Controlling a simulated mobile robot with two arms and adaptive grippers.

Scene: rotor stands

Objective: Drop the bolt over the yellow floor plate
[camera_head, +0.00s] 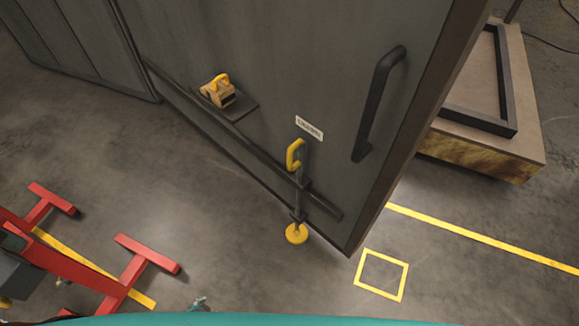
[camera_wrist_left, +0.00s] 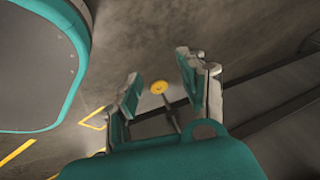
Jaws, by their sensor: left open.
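The drop bolt (camera_head: 299,191) is a dark upright rod with a yellow handle (camera_head: 294,154), mounted low on a dark grey door panel (camera_head: 270,60). A round yellow floor plate (camera_head: 297,233) shows at the rod's lower end; I cannot tell whether they touch. The plate also shows in the left wrist view (camera_wrist_left: 158,87), with part of the rod (camera_wrist_left: 171,117) behind the fingers. My left gripper (camera_wrist_left: 158,65) is open and empty, its fingers framing the plate in that view, apart from the bolt. My right gripper is not in view.
A small yellow-and-black block (camera_head: 218,92) sits on a shelf on the door. A black bar handle (camera_head: 378,103) is at the right. A yellow square outline (camera_head: 382,274) is on the floor. A red stand (camera_head: 95,262) is at lower left. A plinth (camera_head: 490,130) stands behind the door.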

